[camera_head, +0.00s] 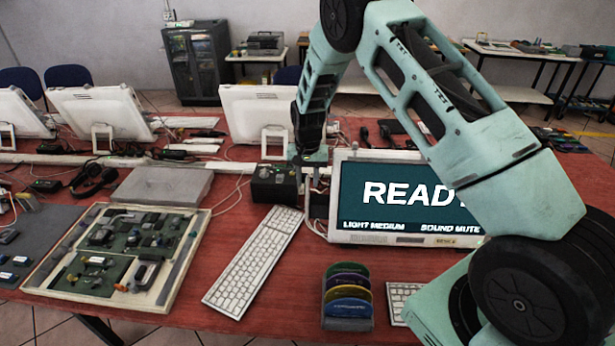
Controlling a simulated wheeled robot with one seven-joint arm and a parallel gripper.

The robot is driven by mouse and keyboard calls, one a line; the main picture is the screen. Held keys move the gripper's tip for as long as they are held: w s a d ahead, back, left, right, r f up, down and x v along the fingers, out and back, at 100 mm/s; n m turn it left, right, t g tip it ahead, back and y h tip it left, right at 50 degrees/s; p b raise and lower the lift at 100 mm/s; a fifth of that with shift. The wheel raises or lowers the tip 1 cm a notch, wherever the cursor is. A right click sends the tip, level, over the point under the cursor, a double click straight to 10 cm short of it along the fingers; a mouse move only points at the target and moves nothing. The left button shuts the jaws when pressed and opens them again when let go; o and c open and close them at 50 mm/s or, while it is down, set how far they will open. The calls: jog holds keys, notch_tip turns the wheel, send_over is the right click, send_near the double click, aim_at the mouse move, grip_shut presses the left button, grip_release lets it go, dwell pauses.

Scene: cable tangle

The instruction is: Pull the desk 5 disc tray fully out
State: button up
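A white all-in-one computer (408,239) stands right of centre. Its lit screen shows large letters "READ", the rest covered by my arm, with "LIGHT MEDIUM" and "SOUND MUTE" below. A small label on its lower bezel is too small to read surely. I cannot make out a disc tray on it; its left side edge is partly hidden by my gripper. My gripper (312,178) points down beside the computer's left edge, next to a black box (276,184). Its fingertips are small and partly lost against the background, so I cannot tell whether they are open, shut or touching anything.
A white keyboard (254,262) lies left of the computer, and a rack of coloured discs (347,300) stands in front. A framed circuit board (118,257) and a grey flat box (160,187) are at left. Loose cables run behind. Bare red tabletop (297,290) shows beside the rack.

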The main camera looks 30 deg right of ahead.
jog(key=shift+f, duration=0.3)
grip_shut()
jog(key=w+a+b, duration=0.2)
jog(key=w+a, duration=0.1)
jog(key=a, duration=0.2)
jog(key=shift+w+a, duration=0.2)
jog(key=shift+w, duration=0.1)
grip_release()
